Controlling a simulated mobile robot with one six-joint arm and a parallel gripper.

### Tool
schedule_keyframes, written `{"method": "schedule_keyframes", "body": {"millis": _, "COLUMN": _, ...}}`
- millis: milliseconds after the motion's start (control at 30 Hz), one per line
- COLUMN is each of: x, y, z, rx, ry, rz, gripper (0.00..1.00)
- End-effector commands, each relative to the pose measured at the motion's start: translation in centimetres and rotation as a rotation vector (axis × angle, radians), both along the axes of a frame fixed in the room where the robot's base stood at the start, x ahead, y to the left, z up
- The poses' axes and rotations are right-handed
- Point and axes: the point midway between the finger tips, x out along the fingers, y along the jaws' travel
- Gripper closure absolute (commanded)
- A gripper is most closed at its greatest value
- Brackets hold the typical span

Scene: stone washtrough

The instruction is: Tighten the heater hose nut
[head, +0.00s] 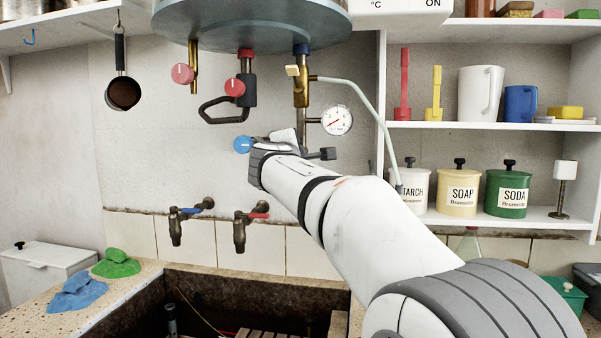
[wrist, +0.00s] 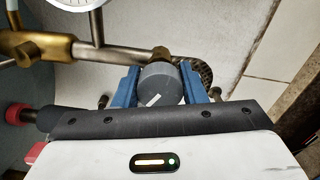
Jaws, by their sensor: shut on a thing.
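The heater hose nut (wrist: 158,84) is a round dark grey piece with a white mark on its face. It sits at the end of a pipe in the wrist view. My gripper (wrist: 165,93) has its two blue jaws shut on it, one on each side. A ribbed hose (wrist: 206,74) shows beyond it. In the head view my gripper (head: 287,142) is below the brass valve (head: 301,88), and my arm hides the nut and the jaw tips. The heater (head: 250,22) hangs above.
A pressure gauge (head: 337,120) is close right of my gripper. A blue knob (head: 243,144) is close on its left. A black looped handle (head: 222,108) and red knobs (head: 182,73) are up and left. Two taps (head: 240,232) stand below over the trough (head: 255,278).

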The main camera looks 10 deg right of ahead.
Motion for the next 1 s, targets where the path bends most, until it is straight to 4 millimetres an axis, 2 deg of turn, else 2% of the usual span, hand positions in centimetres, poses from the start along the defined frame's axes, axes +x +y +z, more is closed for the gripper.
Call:
{"method": "schedule_keyframes", "body": {"millis": 33, "x": -0.01, "y": -0.10, "z": -0.81, "rx": 0.044, "ry": -0.017, "rz": -0.003, "gripper": 0.85}}
{"method": "schedule_keyframes", "body": {"millis": 700, "x": 0.01, "y": -0.18, "z": -0.67, "rx": 0.627, "ry": -0.256, "rz": -0.008, "gripper": 0.85}}
{"method": "schedule_keyframes", "body": {"millis": 1000, "x": 0.02, "y": -0.21, "z": -0.53, "rx": 0.832, "ry": -0.340, "rz": -0.009, "gripper": 0.85}}
